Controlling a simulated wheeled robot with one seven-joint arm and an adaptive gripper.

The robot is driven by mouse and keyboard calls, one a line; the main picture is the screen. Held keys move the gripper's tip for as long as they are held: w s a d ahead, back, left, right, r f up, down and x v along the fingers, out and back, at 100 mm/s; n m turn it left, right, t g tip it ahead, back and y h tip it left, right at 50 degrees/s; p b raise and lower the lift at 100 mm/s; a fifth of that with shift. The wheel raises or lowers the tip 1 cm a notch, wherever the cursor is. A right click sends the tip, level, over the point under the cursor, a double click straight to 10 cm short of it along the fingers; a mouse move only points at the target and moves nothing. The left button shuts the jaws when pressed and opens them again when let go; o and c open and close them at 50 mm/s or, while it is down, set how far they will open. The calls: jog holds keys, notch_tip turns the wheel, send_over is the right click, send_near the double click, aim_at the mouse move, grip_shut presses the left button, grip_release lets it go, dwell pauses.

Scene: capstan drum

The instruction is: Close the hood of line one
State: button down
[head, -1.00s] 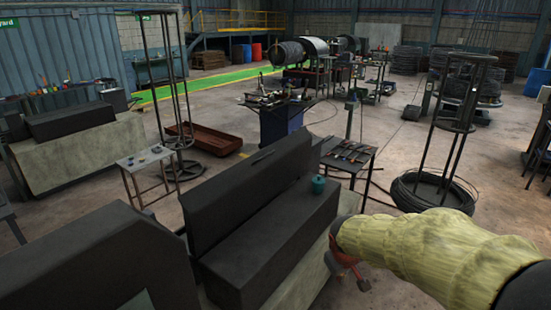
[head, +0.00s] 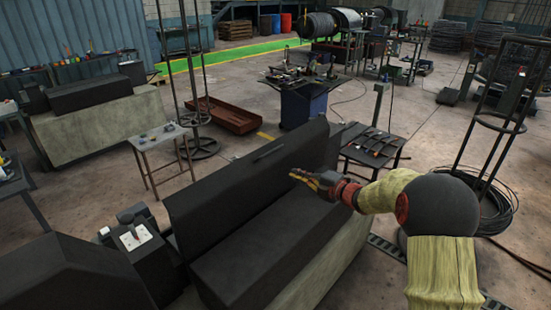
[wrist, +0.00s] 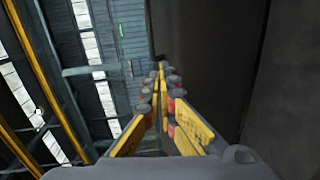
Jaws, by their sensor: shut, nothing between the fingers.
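The dark hood (head: 235,180) of the nearest machine stands raised as a long upright panel, with a slim handle (head: 268,152) near its top edge. In front of it lies the machine's long black top (head: 265,245). No line number is readable. My gripper (head: 296,176) is shut and empty, level with the right part of the hood, on its front side. Contact cannot be told. In the wrist view my yellow fingers (wrist: 160,68) are together, beside a large dark surface (wrist: 200,45) that looks like the hood.
A tool table (head: 375,147) stands just beyond the machine's right end. A wire stand (head: 490,130) with coiled wire is at the right. A control box (head: 135,238) is at the machine's left end. Another machine (head: 80,130) is at the back left.

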jog(key=r+b+x, duration=0.1)
jog(key=x, duration=1.3)
jog(key=shift+s+a+n, duration=0.2)
jog(key=shift+a+n, duration=0.05)
jog(key=shift+n, duration=0.15)
jog(key=shift+r, duration=0.1)
